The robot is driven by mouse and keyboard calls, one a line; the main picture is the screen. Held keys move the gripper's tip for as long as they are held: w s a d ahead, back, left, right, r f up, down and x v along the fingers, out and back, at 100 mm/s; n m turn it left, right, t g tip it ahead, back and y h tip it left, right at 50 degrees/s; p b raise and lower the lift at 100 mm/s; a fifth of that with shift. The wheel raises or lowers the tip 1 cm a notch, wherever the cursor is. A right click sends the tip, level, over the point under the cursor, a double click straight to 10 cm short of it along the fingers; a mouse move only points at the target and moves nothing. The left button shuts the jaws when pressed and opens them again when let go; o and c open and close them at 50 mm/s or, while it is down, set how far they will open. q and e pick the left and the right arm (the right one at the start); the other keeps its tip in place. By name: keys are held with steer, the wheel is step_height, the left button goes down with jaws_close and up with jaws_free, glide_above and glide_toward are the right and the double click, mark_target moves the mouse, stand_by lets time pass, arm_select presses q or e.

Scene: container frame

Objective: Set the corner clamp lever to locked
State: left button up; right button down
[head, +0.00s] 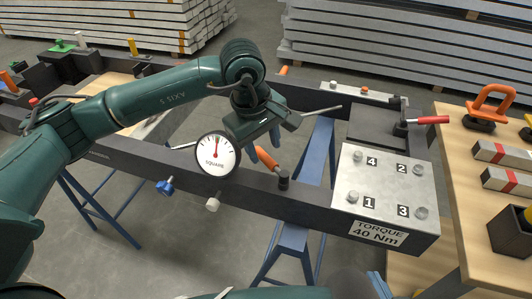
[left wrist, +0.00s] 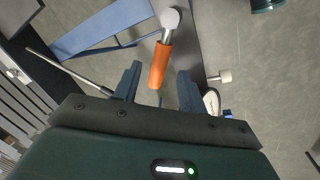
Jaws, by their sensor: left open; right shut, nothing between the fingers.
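A lever with an orange handle (head: 266,158) rises at a slant from a dark pivot post (head: 284,180) on the near beam of the frame. In the left wrist view the orange handle (left wrist: 160,66) lies between the fingertips, with its pale round pivot end (left wrist: 170,18) beyond them. My left gripper (head: 276,148) is open over the handle and not closed on it. I cannot tell whether a finger touches it. No lock marking is readable. My right gripper (head: 378,286) shows only partly at the bottom edge, shut and empty.
A round SQUARE gauge (head: 216,154) stands left of the lever. Blue (head: 165,187) and white (head: 212,204) knobs stick out from the near beam. A numbered bolt plate (head: 385,188) and a red-handled lever (head: 430,120) are at the right.

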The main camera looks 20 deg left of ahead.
mark_target(267, 158)
arm_select(q)
steer(key=shift+w+d+f, duration=0.1)
steer(key=shift+w+f, duration=0.05)
steer(key=shift+f, duration=0.65)
steer(key=shift+w+d+f, duration=0.1)
steer(key=shift+f, duration=0.65)
jaws_close()
